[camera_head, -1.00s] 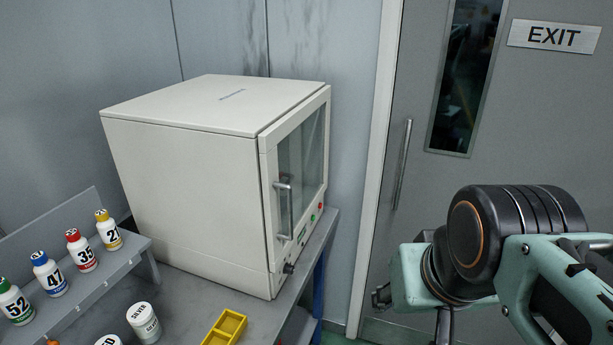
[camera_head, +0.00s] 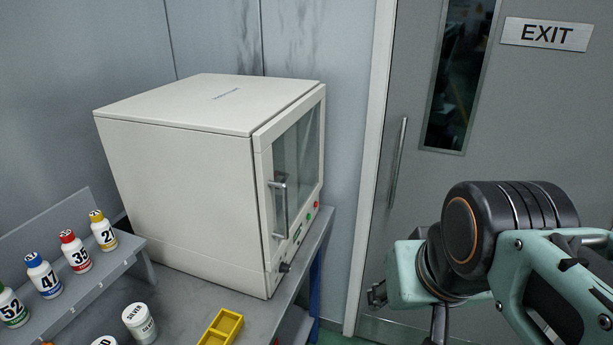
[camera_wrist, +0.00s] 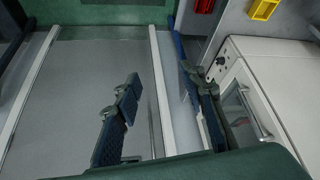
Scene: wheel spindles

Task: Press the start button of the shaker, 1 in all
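The shaker (camera_head: 180,170) is a white box with a closed glass door and a metal handle, on a grey bench in the head view. Its front panel, seen at a steep angle, has a green button (camera_head: 308,217), a red button (camera_head: 316,205) and a dark knob (camera_head: 285,267). My gripper (camera_head: 378,294) is to the right of the shaker, apart from it, mostly hidden by my wrist. In the wrist view my gripper (camera_wrist: 158,82) has its two fingers apart with nothing between them. The shaker's front (camera_wrist: 260,95) shows there at the right, beyond the right finger.
A rack with numbered bottles (camera_head: 75,250) stands at the left. White jars (camera_head: 138,322) and a yellow tray (camera_head: 222,328) are on the bench (camera_head: 190,300) in front. A grey door (camera_head: 400,170) with an EXIT sign is behind my arm. The floor between bench and door looks clear.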

